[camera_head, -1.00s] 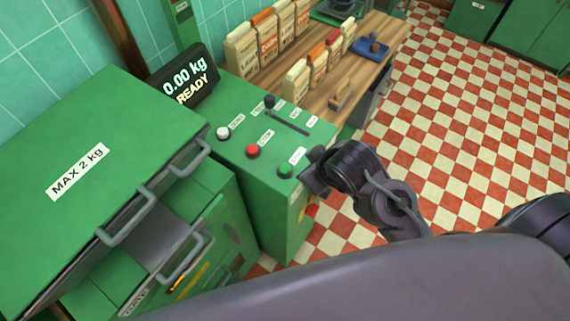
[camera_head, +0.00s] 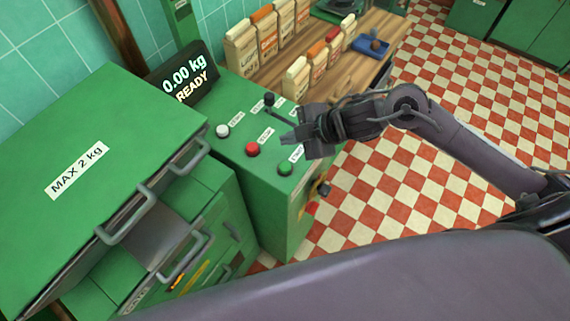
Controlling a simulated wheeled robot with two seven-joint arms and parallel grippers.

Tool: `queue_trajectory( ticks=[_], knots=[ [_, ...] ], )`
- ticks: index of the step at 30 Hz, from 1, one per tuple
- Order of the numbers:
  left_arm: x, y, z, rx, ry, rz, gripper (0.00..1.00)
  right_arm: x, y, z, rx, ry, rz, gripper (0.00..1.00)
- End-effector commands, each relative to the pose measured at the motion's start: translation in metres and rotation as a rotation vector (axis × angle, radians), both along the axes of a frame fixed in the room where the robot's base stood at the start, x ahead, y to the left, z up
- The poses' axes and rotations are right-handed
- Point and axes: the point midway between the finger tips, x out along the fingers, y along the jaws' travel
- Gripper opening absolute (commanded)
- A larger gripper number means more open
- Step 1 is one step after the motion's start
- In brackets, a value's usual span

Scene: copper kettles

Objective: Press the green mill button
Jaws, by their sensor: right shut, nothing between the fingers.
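The green button (camera_head: 285,168) sits on the top panel of the green mill (camera_head: 272,195), near its front right corner, beside a white label. My right gripper (camera_head: 288,138) reaches in from the right and is over the panel, its fingertips pointing left. It is shut and empty. Its tips appear just behind the green button and right of the red button (camera_head: 253,149); I cannot tell how high above the panel they are. The green button shows fully. My left gripper is not in view.
A white button (camera_head: 222,131) and a black lever (camera_head: 269,99) share the panel. A display (camera_head: 186,80) reads 0.00 kg READY.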

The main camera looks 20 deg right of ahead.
Motion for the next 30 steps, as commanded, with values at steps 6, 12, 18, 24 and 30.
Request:
queue_trajectory(
  ticks=[6,12,18,24,30],
  knots=[
    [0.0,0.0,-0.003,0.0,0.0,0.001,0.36,0.0,0.0,-0.003,0.0,-0.001,-0.001,0.0],
    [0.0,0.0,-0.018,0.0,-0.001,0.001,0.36,0.0,0.0,-0.018,0.0,-0.002,-0.001,0.0],
    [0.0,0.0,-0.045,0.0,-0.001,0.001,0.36,0.0,0.0,-0.045,0.001,-0.001,-0.002,0.0],
    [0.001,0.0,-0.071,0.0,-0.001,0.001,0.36,0.0,0.0,-0.073,0.0,-0.001,-0.002,0.0],
    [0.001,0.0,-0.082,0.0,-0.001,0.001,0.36,0.0,0.0,-0.088,0.0,-0.001,-0.002,0.0]
  ],
)
